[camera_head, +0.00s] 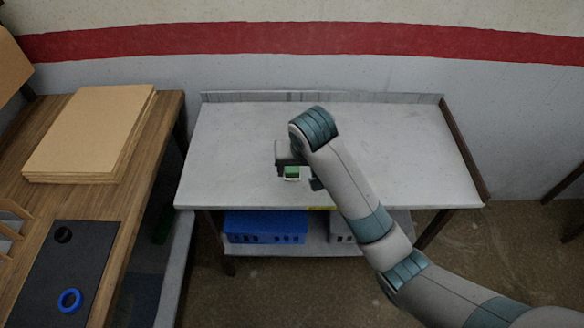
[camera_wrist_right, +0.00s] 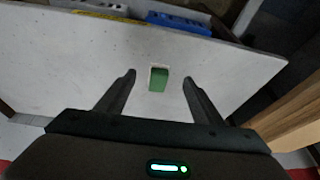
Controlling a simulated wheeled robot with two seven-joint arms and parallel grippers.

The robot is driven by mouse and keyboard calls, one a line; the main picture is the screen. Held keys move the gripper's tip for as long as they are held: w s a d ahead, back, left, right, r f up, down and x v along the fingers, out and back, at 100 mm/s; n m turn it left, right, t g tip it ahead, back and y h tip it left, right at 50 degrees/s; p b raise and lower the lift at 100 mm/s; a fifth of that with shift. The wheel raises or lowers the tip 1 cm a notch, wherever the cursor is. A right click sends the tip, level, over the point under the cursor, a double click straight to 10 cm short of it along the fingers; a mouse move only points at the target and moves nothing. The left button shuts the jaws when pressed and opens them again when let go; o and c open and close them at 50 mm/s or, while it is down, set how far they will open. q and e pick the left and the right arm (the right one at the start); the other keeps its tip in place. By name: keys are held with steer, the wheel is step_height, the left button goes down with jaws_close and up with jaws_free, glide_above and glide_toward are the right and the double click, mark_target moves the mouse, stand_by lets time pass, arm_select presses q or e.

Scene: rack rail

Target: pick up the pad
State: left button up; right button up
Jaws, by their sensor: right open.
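The pad is a small block with a green face and a whitish edge. In the head view the pad (camera_head: 291,172) is on the grey-white metal table (camera_head: 400,150), partly hidden by my right gripper (camera_head: 302,181). In the right wrist view the pad (camera_wrist_right: 158,79) lies on the table between and beyond the two fingertips. My right gripper (camera_wrist_right: 160,76) is open with nothing between its fingers, and a gap shows on each side of the pad. My left gripper is not in view.
A wooden bench (camera_head: 80,200) at left carries stacked brown boards (camera_head: 88,132) and a dark mat with a blue ring (camera_head: 70,300). A blue bin (camera_head: 265,227) sits on the table's lower shelf. A raised lip (camera_head: 240,97) runs along the table's back. Its top is otherwise clear.

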steer(key=w+a+r+h, duration=0.1)
steer(key=w+r, duration=0.2)
steer(key=r, duration=0.2)
steer(key=shift+w+a+r, duration=0.2)
steer(key=shift+a+r, duration=0.1)
steer(key=shift+f, duration=0.1)
steer(key=p, duration=0.3)
glide_toward(292, 169)
steer(key=w+f, duration=0.1)
steer(key=f, duration=0.1)
steer(key=w+f, duration=0.2)
steer(key=shift+w+f, duration=0.15)
steer(key=shift+f, duration=0.25)
steer(key=shift+f, duration=0.1)
steer(key=shift+w+f+p, duration=0.35)
steer(key=shift+f+p, duration=0.05)
steer(key=shift+f, duration=0.25)
steer(key=shift+w+f+t+p, duration=0.2)
steer(key=shift+w+f, duration=0.15)
steer(key=shift+f, duration=0.45)
steer(key=shift+w+f+t+p, duration=0.1)
steer(key=shift+w+f+p, duration=0.15)
steer(key=shift+f, duration=0.6)
